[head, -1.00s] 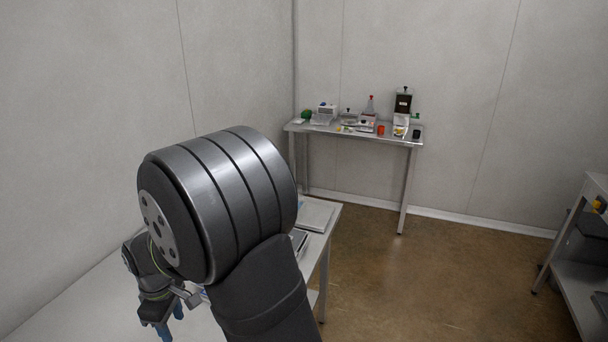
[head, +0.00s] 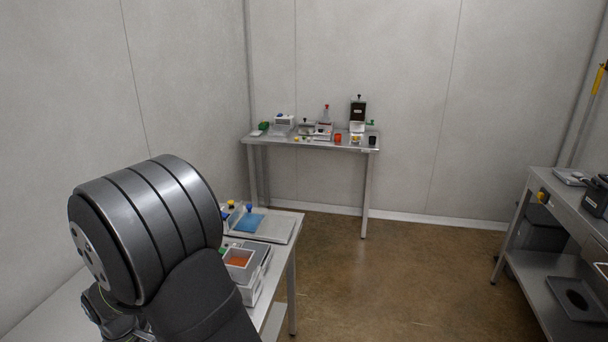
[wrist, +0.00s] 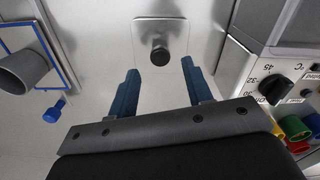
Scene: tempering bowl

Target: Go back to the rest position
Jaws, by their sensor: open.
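My gripper (wrist: 161,90) shows in the wrist view with its two blue fingers apart and nothing between them. Beyond the fingertips is a black round knob (wrist: 160,52) on a square metal plate (wrist: 178,28). The knob is apart from the fingers. In the head view my arm fills the lower left and hides the gripper's fingers.
A near bench (head: 283,214) holds a white box with orange contents (head: 239,260) and a blue sheet (head: 249,222). A far table (head: 262,140) bears several small items. A shelf bench (head: 549,185) stands right. The wrist view shows a dial (wrist: 275,89) and grey cup (wrist: 22,72). Brown floor (head: 400,270) is clear.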

